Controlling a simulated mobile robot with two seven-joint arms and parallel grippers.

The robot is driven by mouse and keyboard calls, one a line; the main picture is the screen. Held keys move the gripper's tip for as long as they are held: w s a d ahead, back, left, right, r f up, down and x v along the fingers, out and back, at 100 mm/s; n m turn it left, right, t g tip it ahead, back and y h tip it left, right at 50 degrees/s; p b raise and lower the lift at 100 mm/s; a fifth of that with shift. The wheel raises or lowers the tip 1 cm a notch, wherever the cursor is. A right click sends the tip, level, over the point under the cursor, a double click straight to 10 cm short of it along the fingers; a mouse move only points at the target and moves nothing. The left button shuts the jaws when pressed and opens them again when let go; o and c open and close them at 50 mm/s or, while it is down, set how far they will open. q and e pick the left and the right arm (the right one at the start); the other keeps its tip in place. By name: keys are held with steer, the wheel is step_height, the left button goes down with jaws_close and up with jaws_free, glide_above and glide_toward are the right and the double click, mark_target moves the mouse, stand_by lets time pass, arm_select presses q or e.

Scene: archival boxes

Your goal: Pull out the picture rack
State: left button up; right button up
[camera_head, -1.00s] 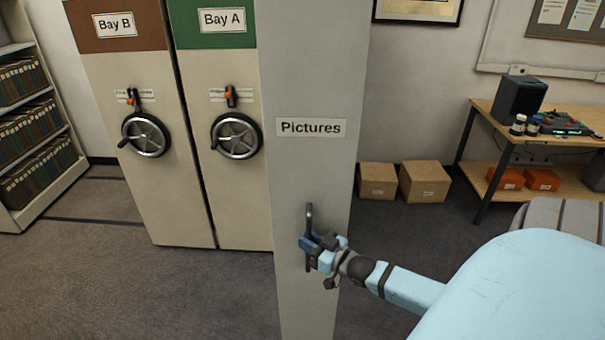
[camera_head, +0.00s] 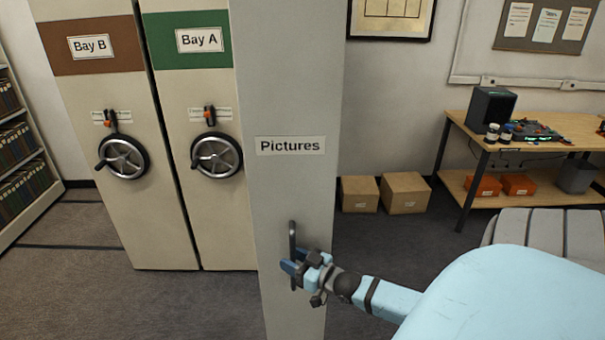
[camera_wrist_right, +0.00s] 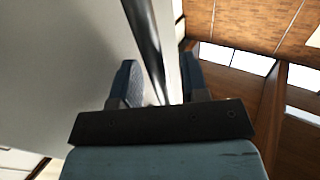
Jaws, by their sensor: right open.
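The picture rack (camera_head: 285,190) is a tall, narrow grey panel labelled "Pictures", in the middle of the head view. Its dark vertical bar handle (camera_head: 292,238) is on the lower part of the front face. My right gripper (camera_head: 293,268) is at the lower part of the handle. In the right wrist view the handle (camera_wrist_right: 146,45) runs between the two open fingers (camera_wrist_right: 160,84), with a finger on each side. The rack's face (camera_wrist_right: 60,70) fills the left of that view. My left gripper is out of view.
Bay A (camera_head: 206,95) and Bay B (camera_head: 100,95), with handwheels, stand left of the rack. Two cardboard boxes (camera_head: 405,193) sit on the floor to the right. A wooden workbench (camera_head: 455,118) stands further right. Open carpet lies in front of the bays.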

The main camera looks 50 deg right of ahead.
steer(key=s+d+b, duration=0.1)
steer(key=s+b, duration=0.1)
steer(key=s, duration=1.1)
steer(key=shift+s+d+b, duration=0.3)
steer(key=shift+b, duration=0.05)
steer(key=shift+a, duration=0.1)
